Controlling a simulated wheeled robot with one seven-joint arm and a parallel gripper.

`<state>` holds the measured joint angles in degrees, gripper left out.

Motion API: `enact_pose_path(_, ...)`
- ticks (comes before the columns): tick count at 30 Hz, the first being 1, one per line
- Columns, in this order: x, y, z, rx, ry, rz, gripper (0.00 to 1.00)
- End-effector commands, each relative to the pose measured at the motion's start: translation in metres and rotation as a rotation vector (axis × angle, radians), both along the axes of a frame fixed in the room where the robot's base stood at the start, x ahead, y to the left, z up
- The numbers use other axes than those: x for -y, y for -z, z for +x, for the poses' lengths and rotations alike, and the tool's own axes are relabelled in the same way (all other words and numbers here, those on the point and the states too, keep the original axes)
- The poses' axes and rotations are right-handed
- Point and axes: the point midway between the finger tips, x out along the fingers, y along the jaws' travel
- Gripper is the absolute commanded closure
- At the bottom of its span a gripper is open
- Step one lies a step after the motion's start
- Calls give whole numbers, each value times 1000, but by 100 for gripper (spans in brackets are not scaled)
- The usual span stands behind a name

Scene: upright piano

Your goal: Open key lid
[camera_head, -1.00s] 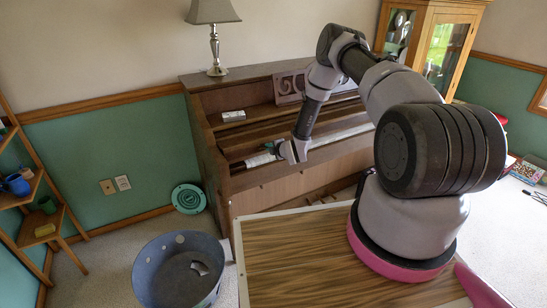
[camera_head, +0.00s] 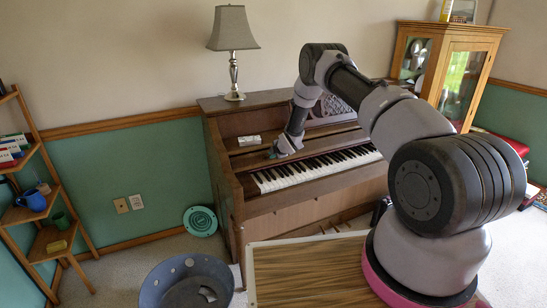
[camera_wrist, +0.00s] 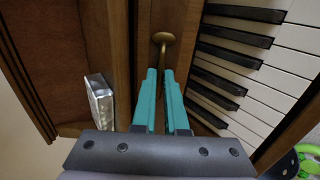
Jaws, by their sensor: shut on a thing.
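The upright piano (camera_head: 222,180) stands against the back wall. Its keys (camera_head: 315,167) are bare along their length, and the brown key lid lies back behind them. Keys (camera_wrist: 265,60) also fill the right side of the wrist view. A brass knob (camera_wrist: 163,38) on the lid stands just beyond my fingertips. My gripper (camera_wrist: 161,72) has teal fingers shut close together, with the knob's stem running between them. In the head view my gripper (camera_head: 273,153) is at the left part of the lid, just behind the keys. The exact grip is partly hidden.
A lamp (camera_head: 234,50) and a small pale box (camera_head: 249,140) sit on the piano. A grey bin (camera_head: 165,275) and a wooden table (camera_head: 300,270) stand in front. Shelves (camera_head: 45,240) are at left, a glass cabinet (camera_head: 450,70) at right.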

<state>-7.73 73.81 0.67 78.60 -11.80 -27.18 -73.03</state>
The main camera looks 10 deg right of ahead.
Motion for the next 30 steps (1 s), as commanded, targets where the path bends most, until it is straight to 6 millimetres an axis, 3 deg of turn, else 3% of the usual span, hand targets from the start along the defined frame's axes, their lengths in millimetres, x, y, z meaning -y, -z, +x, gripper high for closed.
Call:
enact_pose_path(10, 0, -3, 2, 6, -1, 0, 100)
enact_pose_path(12, 0, -3, 2, 6, -1, 0, 71)
enact_pose_path(13, -1, -3, 2, 6, -1, 0, 62)
enact_pose_path(25, 1, -5, -2, 3, -1, 0, 62)
enact_pose_path(30, 6, -21, -21, 2, -1, 0, 62)
